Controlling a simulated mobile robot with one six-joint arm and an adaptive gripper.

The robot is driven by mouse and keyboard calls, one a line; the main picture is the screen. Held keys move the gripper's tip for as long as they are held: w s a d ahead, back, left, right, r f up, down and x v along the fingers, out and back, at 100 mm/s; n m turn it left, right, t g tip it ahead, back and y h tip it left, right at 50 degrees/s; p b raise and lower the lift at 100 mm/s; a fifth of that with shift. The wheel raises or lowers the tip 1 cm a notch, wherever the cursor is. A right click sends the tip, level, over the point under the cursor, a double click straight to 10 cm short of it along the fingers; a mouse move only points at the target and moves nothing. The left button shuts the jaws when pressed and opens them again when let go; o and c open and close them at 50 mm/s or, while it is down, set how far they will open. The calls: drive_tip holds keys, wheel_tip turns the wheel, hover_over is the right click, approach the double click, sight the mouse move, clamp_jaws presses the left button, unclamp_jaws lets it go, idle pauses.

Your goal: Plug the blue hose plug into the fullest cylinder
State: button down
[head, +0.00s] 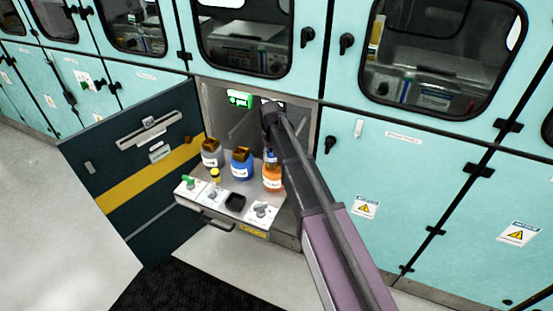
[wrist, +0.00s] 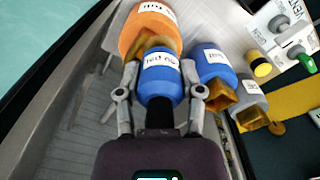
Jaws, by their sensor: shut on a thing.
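My gripper (wrist: 160,80) is shut on the blue hose plug (wrist: 160,75), a rounded blue body with a white label and a black end towards my palm. In the head view a small part of the plug (head: 270,156) shows beside my arm, just above the orange cylinder (head: 272,178). The orange cylinder (wrist: 148,26) is behind the plug in the wrist view, its amber top partly hidden. A blue cylinder (wrist: 207,62) and a grey cylinder (wrist: 246,86) stand beside it, both with amber tops. Their fill levels are hard to read.
The cylinders stand in a pull-out drawer (head: 222,227) with valve handles, a yellow-capped part (head: 215,174) and a black square recess (head: 235,202) in front. An open dark door (head: 110,195) is at left. The cabinet opening's walls are close around my gripper.

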drive_tip(key=shift+w, duration=0.25)
drive_tip(key=shift+w+d, duration=0.1)
drive_tip(key=shift+w, duration=0.05)
drive_tip(key=shift+w, duration=0.25)
drive_tip(key=shift+w+d+f, duration=0.1)
drive_tip(key=shift+w, duration=0.5)
drive_tip(key=shift+w+d+f, duration=0.1)
drive_tip(key=shift+w, duration=0.45)
drive_tip(key=shift+s+f+b, duration=0.2)
drive_tip(key=shift+f+b, duration=0.4)
drive_tip(key=shift+b, duration=0.15)
drive_tip(key=shift+f+b, duration=1.1)
drive_tip(key=shift+b, duration=0.05)
drive_tip(key=shift+f, duration=0.1)
drive_tip(key=shift+c, duration=1.1)
unclamp_jaws()
